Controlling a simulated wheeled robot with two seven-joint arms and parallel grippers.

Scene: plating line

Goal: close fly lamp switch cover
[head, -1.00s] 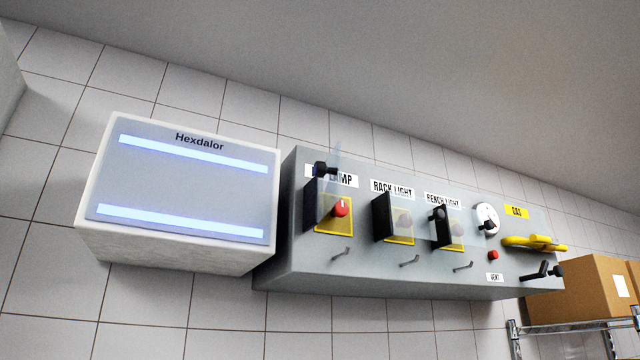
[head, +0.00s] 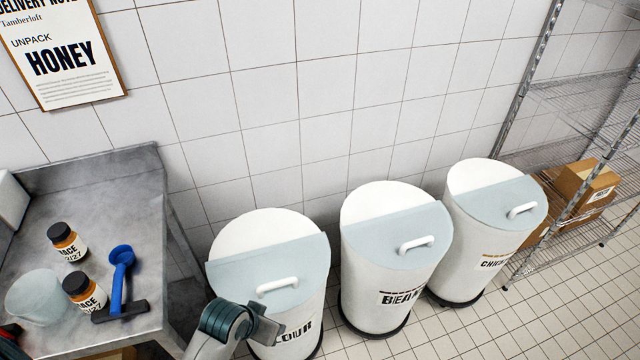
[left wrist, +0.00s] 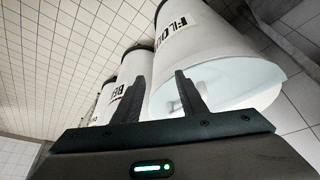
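The fly lamp switch and its cover are in neither current view. My left gripper (head: 268,326) is low in the head view, in front of the flour bin. In the left wrist view its two dark fingers (left wrist: 161,82) stand apart with nothing held between them. The flour bin's pale lid and white handle show behind the fingers; I cannot tell the distance between them. My right gripper is not in view.
Flour (head: 299,240), bean (head: 385,275) and a third white bin (head: 480,235) stand along the tiled wall. A steel table (head: 130,185) at left holds jars and a blue scoop (head: 119,275). A wire shelf (head: 560,150) with boxes stands right.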

